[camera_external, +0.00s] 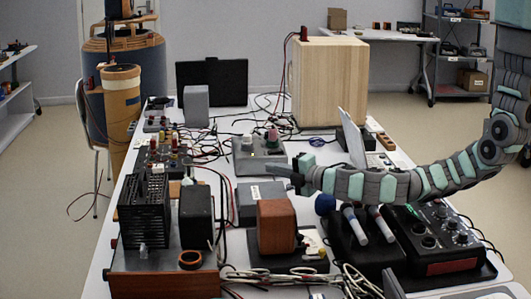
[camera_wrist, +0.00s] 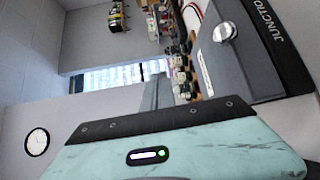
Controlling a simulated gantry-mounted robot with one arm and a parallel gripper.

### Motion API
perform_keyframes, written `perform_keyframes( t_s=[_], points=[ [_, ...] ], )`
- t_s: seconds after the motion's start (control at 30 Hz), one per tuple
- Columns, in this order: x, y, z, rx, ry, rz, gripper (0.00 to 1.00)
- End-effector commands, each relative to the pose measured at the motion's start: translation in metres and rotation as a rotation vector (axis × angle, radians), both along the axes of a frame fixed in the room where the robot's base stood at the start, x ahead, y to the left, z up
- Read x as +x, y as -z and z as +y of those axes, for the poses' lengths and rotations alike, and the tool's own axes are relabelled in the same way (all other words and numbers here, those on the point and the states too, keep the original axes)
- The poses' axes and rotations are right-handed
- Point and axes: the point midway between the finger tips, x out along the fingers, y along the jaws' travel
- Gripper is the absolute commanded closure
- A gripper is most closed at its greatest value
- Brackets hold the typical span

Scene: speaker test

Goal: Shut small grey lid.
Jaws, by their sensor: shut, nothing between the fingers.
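My gripper (camera_external: 284,174) reaches in from the right in the external view, its dark fingers together and empty. It appears above the table near a small grey box (camera_external: 270,207) with a white label. I cannot tell whether it touches anything. In the wrist view, a grey panel with a round silver knob (camera_wrist: 224,32) is at the upper right. It borders a darker part lettered "JUNCTIO" (camera_wrist: 272,28), cut off by the frame edge. I cannot tell for sure which part is the small grey lid, or how far it stands open. My teal casing fills the bottom; the fingertips are not clear there.
A red-brown block (camera_external: 276,227) stands in front of the grey box. A device with knobs (camera_external: 258,155) lies behind it. Microphones (camera_external: 354,224) and a black mixer (camera_external: 436,240) are at the right. A pale tilted panel (camera_external: 352,138) stands behind my arm. Cables clutter the table.

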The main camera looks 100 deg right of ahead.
Motion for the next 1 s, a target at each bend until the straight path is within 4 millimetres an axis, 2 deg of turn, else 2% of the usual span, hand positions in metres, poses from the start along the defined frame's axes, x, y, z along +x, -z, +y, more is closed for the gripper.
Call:
perform_keyframes(
  t_s=[0.17,0.4,0.6,0.77,1.0],
  points=[
    [-0.008,-0.001,0.011,-0.001,0.0,0.002,1.0],
    [-0.037,-0.006,0.051,-0.001,-0.008,-0.001,1.0],
    [-0.058,-0.008,0.075,-0.001,-0.004,0.002,1.0],
    [-0.065,-0.009,0.085,0.0,-0.004,-0.001,1.0],
    [-0.066,-0.01,0.085,0.0,-0.001,0.0,1.0]
  ],
)
